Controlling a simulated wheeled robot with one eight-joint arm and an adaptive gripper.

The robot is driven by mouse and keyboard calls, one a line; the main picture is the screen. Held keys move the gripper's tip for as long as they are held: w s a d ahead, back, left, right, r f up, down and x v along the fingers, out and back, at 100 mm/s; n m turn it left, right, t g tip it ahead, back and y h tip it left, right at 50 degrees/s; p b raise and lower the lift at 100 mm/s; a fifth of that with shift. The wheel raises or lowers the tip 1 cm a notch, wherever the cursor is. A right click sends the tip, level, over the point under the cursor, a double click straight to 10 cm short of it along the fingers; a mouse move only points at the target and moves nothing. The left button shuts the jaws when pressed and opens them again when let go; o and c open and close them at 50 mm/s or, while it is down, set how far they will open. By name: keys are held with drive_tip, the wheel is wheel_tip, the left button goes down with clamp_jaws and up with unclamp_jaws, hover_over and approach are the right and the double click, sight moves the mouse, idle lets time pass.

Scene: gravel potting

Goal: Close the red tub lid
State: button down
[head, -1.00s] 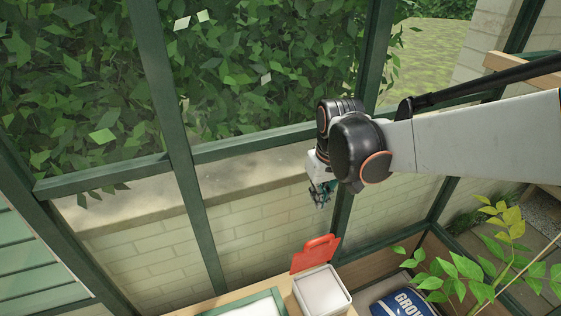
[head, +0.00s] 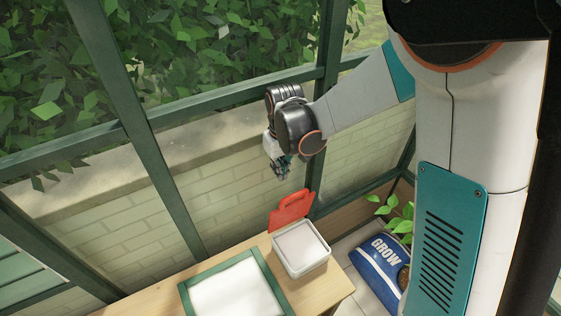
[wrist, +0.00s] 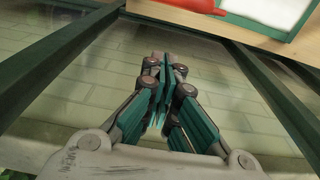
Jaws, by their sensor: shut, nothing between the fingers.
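The red tub lid (head: 291,208) stands raised at the back edge of a white tub (head: 302,262), hinged open and leaning back, with a cut-out handle at its top. The tub's inside looks pale. My gripper (head: 281,172) is above and behind the lid, apart from it, in front of the brick wall. In the wrist view my gripper (wrist: 160,118) is shut and empty, its teal fingers together.
A green-framed white tray (head: 184,298) lies left of the tub on the wooden bench (head: 140,294). A blue GROW bag (head: 373,265) and a leafy plant (head: 400,215) are to the right. Green window posts (head: 331,100) stand close to my gripper.

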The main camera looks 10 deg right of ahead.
drive_tip(key=shift+s+d+f+b, duration=0.15)
drive_tip(key=shift+s+d+f, duration=0.1)
drive_tip(key=shift+s, duration=0.35)
drive_tip(key=shift+s+d+f+b, duration=0.15)
drive_tip(key=shift+s+d+f, duration=0.1)
drive_tip(key=shift+s, duration=0.35)
drive_tip(key=shift+s+d+f+b, duration=0.15)
drive_tip(key=shift+s+d+f, duration=0.1)
drive_tip(key=shift+s, duration=0.35)
